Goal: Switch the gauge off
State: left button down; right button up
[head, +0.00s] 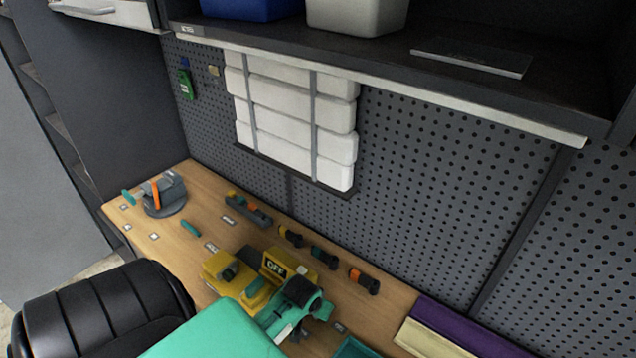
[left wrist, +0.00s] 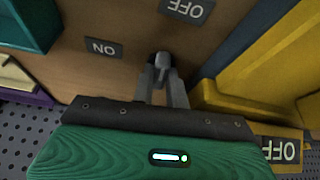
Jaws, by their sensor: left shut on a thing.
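A yellow device (head: 232,270) stands on the wooden bench, with an upright yellow block (head: 277,264) beside it marked OFF. In the left wrist view a yellow body (left wrist: 265,65) and its OFF plate (left wrist: 282,150) are at the right. My left gripper (left wrist: 162,75) is shut on a small grey knob (left wrist: 162,58) low over the bench. The knob sits between a dark ON label (left wrist: 103,48) and a dark OFF label (left wrist: 187,8). In the head view my teal left arm hides much of the gripper and the knob. My right gripper does not show.
A teal tray (head: 355,348) and cream and purple items (head: 455,340) lie to the right. Several small tools (head: 322,256) line the back of the bench. A grey device with an orange part (head: 162,195) stands at the far left. A pegboard (head: 430,180) rises behind.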

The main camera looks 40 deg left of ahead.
pick_arm(q)
jog(key=c, duration=1.4)
grip_release()
jog(key=shift+r, duration=0.15)
jog(key=b+v, duration=0.3)
jog(key=v, duration=1)
jog(key=shift+s+r, duration=0.2)
